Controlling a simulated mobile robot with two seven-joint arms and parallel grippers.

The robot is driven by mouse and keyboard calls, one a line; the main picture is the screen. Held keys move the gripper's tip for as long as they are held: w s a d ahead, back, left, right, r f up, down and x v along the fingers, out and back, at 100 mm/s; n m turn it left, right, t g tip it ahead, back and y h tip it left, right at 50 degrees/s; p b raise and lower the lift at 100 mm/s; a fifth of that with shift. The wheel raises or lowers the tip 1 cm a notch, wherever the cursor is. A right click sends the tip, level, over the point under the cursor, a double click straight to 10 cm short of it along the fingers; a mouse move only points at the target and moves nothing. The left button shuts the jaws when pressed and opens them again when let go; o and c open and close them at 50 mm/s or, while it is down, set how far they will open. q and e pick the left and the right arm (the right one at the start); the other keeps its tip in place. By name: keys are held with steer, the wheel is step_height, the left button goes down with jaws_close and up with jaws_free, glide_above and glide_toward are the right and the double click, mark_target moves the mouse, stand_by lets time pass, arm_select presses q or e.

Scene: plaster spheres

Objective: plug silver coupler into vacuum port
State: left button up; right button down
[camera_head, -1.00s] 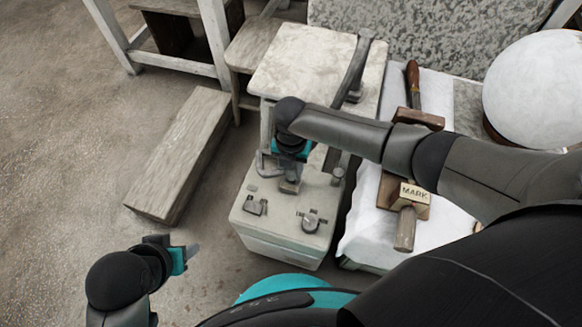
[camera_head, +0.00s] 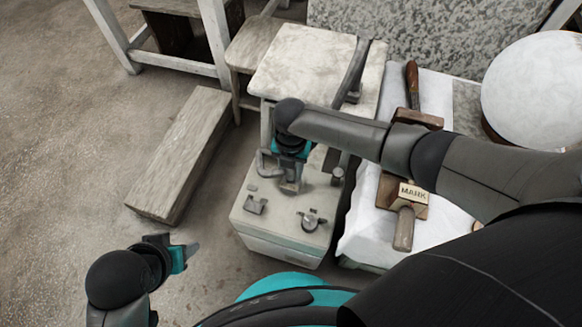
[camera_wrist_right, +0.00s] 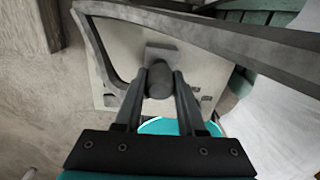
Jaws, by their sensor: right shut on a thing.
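My right gripper (camera_head: 291,187) points down over the near part of a pale box-shaped machine (camera_head: 280,232). In the right wrist view its two fingers are shut on a dark grey rounded piece (camera_wrist_right: 160,80), which I take to be the silver coupler. A square grey fitting (camera_wrist_right: 163,54) lies just beyond that piece; I cannot tell whether they touch, or whether it is the vacuum port. The arm and gripper hide part of this spot in the head view. My left gripper (camera_head: 187,255) is at the lower left, away from the machine, with its jaw gap unclear.
Two small metal fittings (camera_head: 312,220) (camera_head: 255,205) sit on the machine's near top. A dark curved hose or bar (camera_head: 355,72) stands behind. A long wooden block (camera_head: 185,150) lies on the floor.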

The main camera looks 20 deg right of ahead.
steer(key=shift+f+b, duration=1.1)
steer(key=shift+f, duration=0.45)
steer(key=shift+c, duration=2.1)
jaws_free()
steer(key=shift+r, duration=0.15)
steer(key=shift+r+p, duration=1.95)
steer(key=shift+p, duration=0.25)
steer(key=shift+s+f, duration=0.1)
